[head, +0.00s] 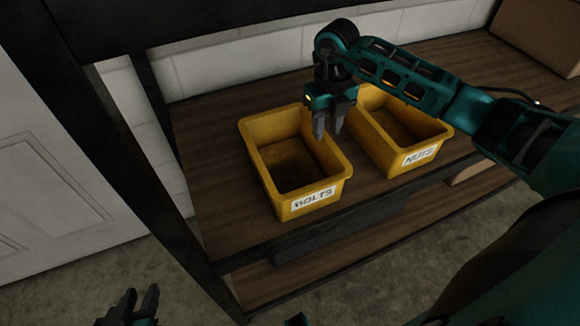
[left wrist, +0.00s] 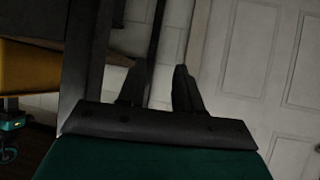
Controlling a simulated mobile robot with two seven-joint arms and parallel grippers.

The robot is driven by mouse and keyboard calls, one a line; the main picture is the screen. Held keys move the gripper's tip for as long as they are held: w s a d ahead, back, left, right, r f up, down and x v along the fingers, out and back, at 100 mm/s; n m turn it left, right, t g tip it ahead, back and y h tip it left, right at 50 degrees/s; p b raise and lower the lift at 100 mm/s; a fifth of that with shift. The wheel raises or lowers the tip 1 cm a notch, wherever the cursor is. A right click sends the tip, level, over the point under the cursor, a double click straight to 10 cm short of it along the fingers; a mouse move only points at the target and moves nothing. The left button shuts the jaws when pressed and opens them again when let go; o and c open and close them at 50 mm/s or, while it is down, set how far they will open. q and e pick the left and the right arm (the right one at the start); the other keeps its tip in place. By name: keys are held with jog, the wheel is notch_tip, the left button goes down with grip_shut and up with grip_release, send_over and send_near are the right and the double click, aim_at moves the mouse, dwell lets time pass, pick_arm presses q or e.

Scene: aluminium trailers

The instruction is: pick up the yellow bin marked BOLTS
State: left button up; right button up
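The yellow bin marked BOLTS (head: 266,176) stands upright and open-topped on the wooden shelf, its white label facing front. It looks empty, with a dark inside. My right gripper (head: 330,132) hangs above the bin's right wall, fingers down with a gap between them and nothing in them. Whether a finger touches the rim cannot be told. My left gripper (head: 135,308) is low at the bottom left, away from the bin. In the left wrist view its fingers (left wrist: 160,85) are apart and empty. A yellow surface (left wrist: 28,68) shows at that view's left edge.
A second yellow bin marked NUTS (head: 434,142) stands close on the right. A dark rack post (head: 130,150) rises left of the shelf (head: 225,215), and a dark beam (head: 200,22) crosses above. A cardboard box (head: 540,35) sits at the back right. A lower shelf (head: 270,290) lies beneath.

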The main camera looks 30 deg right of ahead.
jog(key=f, duration=0.4)
jog(key=f+b, duration=0.1)
jog(key=f, duration=0.2)
jog(key=shift+a+f, duration=0.1)
jog(key=shift+a, duration=0.3)
grip_shut()
dwell(0.9)
jog(key=shift+w, duration=0.15)
